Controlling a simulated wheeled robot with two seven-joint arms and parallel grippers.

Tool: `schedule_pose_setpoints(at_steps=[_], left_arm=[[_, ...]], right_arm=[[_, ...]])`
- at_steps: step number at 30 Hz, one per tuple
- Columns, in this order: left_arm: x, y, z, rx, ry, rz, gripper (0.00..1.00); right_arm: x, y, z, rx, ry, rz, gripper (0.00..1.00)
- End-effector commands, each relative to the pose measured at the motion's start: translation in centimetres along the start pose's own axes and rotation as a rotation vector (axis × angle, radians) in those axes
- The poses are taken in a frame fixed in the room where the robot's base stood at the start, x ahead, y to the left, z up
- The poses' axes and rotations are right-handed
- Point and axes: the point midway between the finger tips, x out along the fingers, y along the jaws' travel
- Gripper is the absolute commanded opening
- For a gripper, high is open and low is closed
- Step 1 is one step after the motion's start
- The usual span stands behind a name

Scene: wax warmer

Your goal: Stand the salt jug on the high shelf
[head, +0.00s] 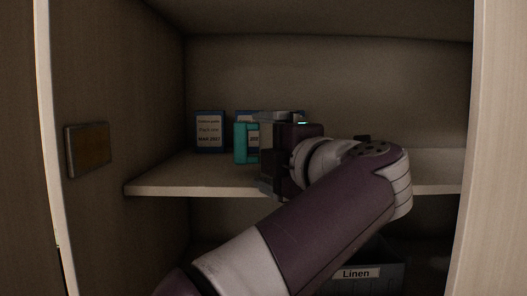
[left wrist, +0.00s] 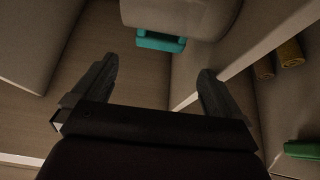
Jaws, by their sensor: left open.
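A teal object (head: 240,143), which may be the salt jug or part of it, stands on the high shelf (head: 160,187) in the head view, partly hidden by my left gripper (head: 268,153). The gripper is beside it, just to its right in the picture. In the left wrist view, the open fingers (left wrist: 156,85) have nothing between them. A teal handle-like piece (left wrist: 160,40) shows beyond them, against a large pale rounded body (left wrist: 180,13). I cannot tell whether the fingers touch anything. My right gripper is not in view.
Blue boxes with white labels, one at the left (head: 210,132), stand at the back of the shelf. A dark bin marked Linen (head: 357,273) is below. Cabinet walls close both sides. The left wrist view shows tan rolls (left wrist: 290,53) and a green item (left wrist: 302,150).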

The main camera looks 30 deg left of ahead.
Motion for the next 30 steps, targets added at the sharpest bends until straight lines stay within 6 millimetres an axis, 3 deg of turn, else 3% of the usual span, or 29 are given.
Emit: schedule_pose_setpoints(at_steps=[20, 23, 30], left_arm=[[-1.3, -0.1, 0.1, -0.001, -0.003, 0.001, 1.0], [-2.6, -0.4, 0.1, -0.001, -0.006, 0.001, 1.0], [-9.1, -0.6, 0.1, -0.002, -0.01, -0.001, 1.0]], right_arm=[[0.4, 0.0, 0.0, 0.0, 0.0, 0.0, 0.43], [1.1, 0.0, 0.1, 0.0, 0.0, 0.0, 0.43], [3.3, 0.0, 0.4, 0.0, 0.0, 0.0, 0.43]])
